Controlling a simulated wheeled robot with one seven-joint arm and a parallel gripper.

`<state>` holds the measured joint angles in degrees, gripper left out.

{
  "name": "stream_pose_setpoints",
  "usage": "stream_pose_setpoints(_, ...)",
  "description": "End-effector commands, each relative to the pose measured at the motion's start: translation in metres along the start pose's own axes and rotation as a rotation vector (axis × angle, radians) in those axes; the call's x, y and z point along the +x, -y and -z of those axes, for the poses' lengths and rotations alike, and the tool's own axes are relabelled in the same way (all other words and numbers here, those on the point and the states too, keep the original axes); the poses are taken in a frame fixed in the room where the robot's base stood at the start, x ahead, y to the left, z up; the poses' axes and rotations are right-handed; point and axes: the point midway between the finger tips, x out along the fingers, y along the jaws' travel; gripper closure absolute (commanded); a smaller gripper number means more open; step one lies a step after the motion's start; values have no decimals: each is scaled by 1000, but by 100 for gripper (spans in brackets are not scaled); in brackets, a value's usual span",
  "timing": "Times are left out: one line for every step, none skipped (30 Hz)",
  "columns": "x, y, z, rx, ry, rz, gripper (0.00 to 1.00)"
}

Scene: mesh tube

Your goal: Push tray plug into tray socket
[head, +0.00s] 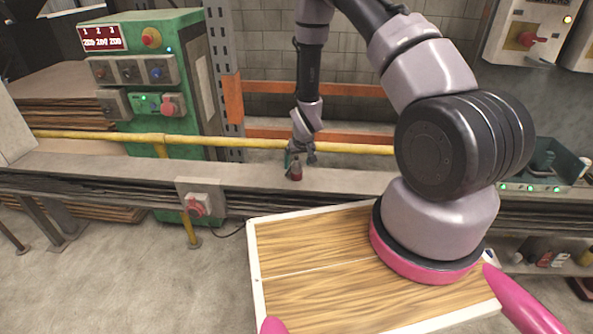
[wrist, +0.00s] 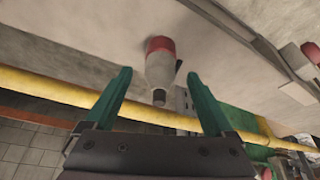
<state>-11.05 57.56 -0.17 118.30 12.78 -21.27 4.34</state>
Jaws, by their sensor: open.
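My gripper (head: 299,157) is low over the grey bench, its green fingers open. In the wrist view the open gripper (wrist: 160,92) has a finger on each side of a small red and grey bottle-shaped piece with a dark tip (wrist: 160,70); it looks free of both fingers. That piece shows dark red on the bench in the head view (head: 296,173). A light box with a red plug-like part (head: 198,206) is on the bench's front edge, left of my gripper; it shows at the right of the wrist view (wrist: 311,53). I cannot tell which parts are the tray plug and tray socket.
A yellow pipe (head: 250,143) runs along behind the bench (head: 130,172). A green control cabinet (head: 150,90) stands left. A dark green tray (head: 548,160) with a green-lit strip is at the right. A cable (head: 235,231) hangs below the bench. The bench left of my gripper is clear.

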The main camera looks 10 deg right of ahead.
Motion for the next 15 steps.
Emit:
stream_pose_setpoints(10, 0, -1, 0, 2, 0, 12)
stream_pose_setpoints(14, 1, 0, 0, 2, 0, 12)
stream_pose_setpoints(20, 0, -1, 1, 2, 0, 12)
stream_pose_setpoints(23, 0, 0, 1, 1, 0, 12)
stream_pose_setpoints(26, 0, 0, 1, 1, 0, 12)
stream_pose_setpoints(30, 0, 0, 1, 1, 0, 12)
stream_pose_setpoints(31, 0, 0, 1, 1, 0, 12)
stream_pose_setpoints(32, 0, 0, 0, 1, 0, 12)
stream_pose_setpoints(33, 0, 1, 0, 0, 0, 12)
stream_pose_setpoints(33, 0, 1, 0, 0, 0, 12)
stream_pose_setpoints(33, 0, 1, 0, 0, 0, 12)
stream_pose_setpoints(33, 0, 1, 0, 0, 0, 12)
stream_pose_setpoints(33, 0, 1, 0, 0, 0, 12)
stream_pose_setpoints(33, 0, 1, 0, 0, 0, 12)
stream_pose_setpoints(33, 0, 1, 0, 0, 0, 12)
